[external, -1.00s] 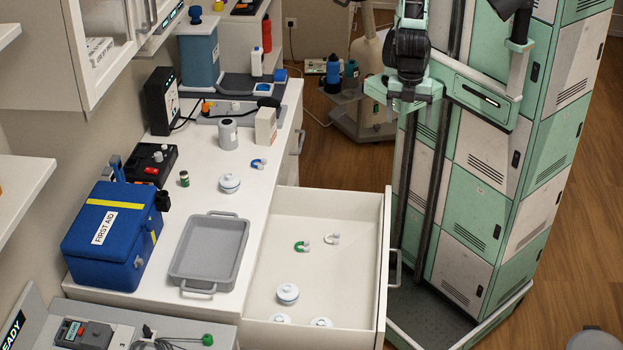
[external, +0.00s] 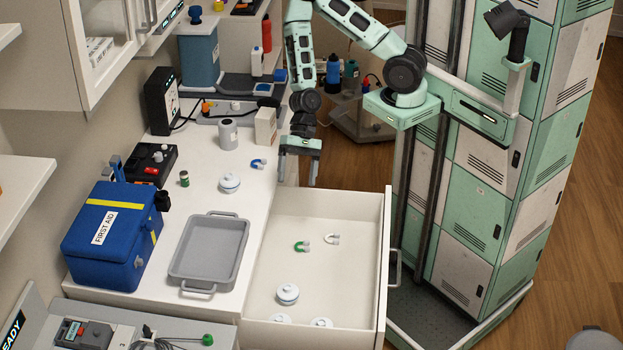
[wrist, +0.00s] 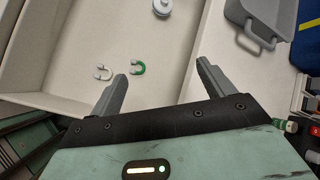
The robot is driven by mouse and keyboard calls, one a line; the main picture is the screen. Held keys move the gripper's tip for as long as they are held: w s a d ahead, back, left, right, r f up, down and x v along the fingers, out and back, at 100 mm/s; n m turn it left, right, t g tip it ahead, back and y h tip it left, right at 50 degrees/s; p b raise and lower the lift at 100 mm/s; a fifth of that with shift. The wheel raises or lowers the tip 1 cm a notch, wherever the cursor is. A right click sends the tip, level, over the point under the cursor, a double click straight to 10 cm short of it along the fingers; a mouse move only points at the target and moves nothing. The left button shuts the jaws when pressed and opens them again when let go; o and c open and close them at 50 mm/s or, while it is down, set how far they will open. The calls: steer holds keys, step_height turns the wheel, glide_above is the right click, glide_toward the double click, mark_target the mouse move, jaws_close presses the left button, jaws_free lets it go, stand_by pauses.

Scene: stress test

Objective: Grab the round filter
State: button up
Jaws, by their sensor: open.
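Several white round lidded pieces with blue bands look like round filters. One (external: 229,183) stands on the counter. Another (external: 288,293) stands in the open drawer, and two more, (external: 280,318) and (external: 321,322), are partly cut off by the drawer's front wall. My gripper (external: 298,172) is open and empty above the drawer's far end, apart from all of them. In the wrist view its two fingers (wrist: 162,72) are spread, and one round filter (wrist: 162,7) shows beyond them at the top edge.
In the drawer (external: 345,215) lie a green-and-white U-shaped piece (external: 302,246) and a white one (external: 332,239). A blue U-shaped piece (external: 259,164), a grey tray (external: 183,262) and a blue first aid box (external: 88,240) are on the counter. The drawer floor is mostly clear.

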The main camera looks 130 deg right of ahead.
steer(key=w+d+f+m+t, duration=0.1)
steer(key=w+d+m+t, duration=0.15)
steer(key=d+m, duration=0.45)
steer(key=m+t+h+b, duration=0.2)
steer(key=m+t+h, duration=0.1)
steer(key=m+t, duration=0.3)
glide_toward(230, 180)
steer(key=shift+s+d+r+m+g, duration=0.15)
steer(key=shift+s+d+m+g, duration=0.25)
steer(key=shift+s+d+g, duration=0.45)
steer(key=shift+t, duration=0.3)
steer(key=p+x, duration=0.1)
steer(key=x, duration=0.5)
steer(key=shift+w, duration=0.15)
steer(key=p+x, duration=0.1)
steer(key=x, duration=0.1)
steer(key=p+x, duration=0.1)
steer(key=x, duration=0.1)
steer(key=shift+w+a, duration=0.25)
steer(key=shift+w, duration=0.05)
steer(key=shift+w+f, duration=0.2)
steer(key=shift+w, duration=0.05)
steer(key=shift+c, duration=0.3)
steer(key=c, duration=1)
